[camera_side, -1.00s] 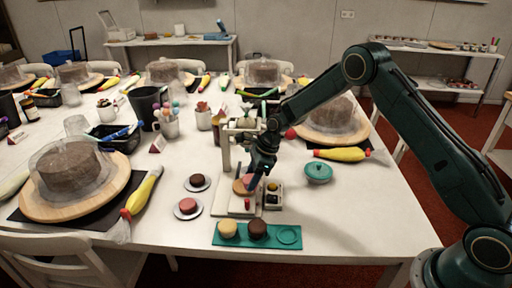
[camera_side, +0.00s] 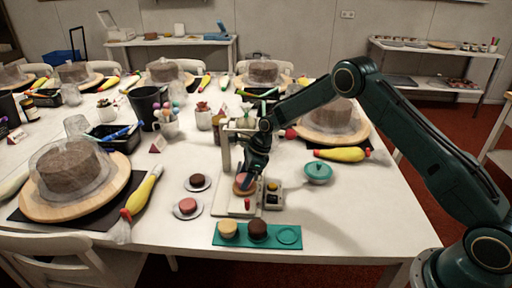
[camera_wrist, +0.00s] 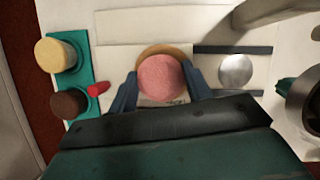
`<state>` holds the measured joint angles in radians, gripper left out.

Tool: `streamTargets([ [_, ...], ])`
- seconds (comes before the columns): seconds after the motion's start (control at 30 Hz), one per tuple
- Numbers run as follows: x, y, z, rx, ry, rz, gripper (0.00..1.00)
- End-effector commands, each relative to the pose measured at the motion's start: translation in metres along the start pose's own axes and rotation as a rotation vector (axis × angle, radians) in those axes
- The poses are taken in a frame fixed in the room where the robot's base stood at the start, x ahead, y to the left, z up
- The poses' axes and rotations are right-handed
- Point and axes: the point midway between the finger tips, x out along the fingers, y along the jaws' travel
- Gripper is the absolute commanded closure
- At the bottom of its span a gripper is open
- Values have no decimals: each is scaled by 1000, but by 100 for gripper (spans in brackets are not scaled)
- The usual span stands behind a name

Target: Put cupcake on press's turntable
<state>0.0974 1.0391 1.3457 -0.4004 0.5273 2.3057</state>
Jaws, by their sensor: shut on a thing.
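The pink cupcake (camera_wrist: 161,78) is between the two blue fingers of my gripper (camera_wrist: 159,88) in the wrist view. My gripper (camera_side: 245,180) is shut on it. The press's round wooden turntable (camera_wrist: 163,49) shows behind and around the cupcake's far edge. In the side view the turntable (camera_side: 238,190) is on the white press (camera_side: 226,158), with my gripper right over it. My fingers mostly hide the cupcake there. I cannot tell whether the cupcake touches the turntable.
A teal tray (camera_side: 274,244) holds a yellow cupcake (camera_side: 228,229), a brown cupcake (camera_side: 257,229) and an empty ring. A red knob (camera_side: 247,203) is at the press's front. A control box (camera_side: 272,196) stands to its right.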

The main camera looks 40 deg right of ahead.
Motion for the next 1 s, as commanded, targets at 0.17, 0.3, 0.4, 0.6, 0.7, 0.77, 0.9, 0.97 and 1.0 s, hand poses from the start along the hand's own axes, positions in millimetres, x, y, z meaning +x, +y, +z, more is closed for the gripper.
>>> streamTargets([
  [0.17,2,0,-1,0,0,0,74],
  [0.3,3,0,-1,0,0,0,29],
  [0.4,3,0,-1,0,0,0,29],
  [0.6,2,0,-1,0,0,0,29],
  [0.7,0,0,0,0,0,0,29],
  [0.77,-2,0,0,0,0,-1,29],
  [0.9,-13,-1,1,0,-1,-2,29],
  [0.97,-19,0,0,0,-1,-1,29],
  [1.0,-24,0,0,0,-1,-1,29],
])
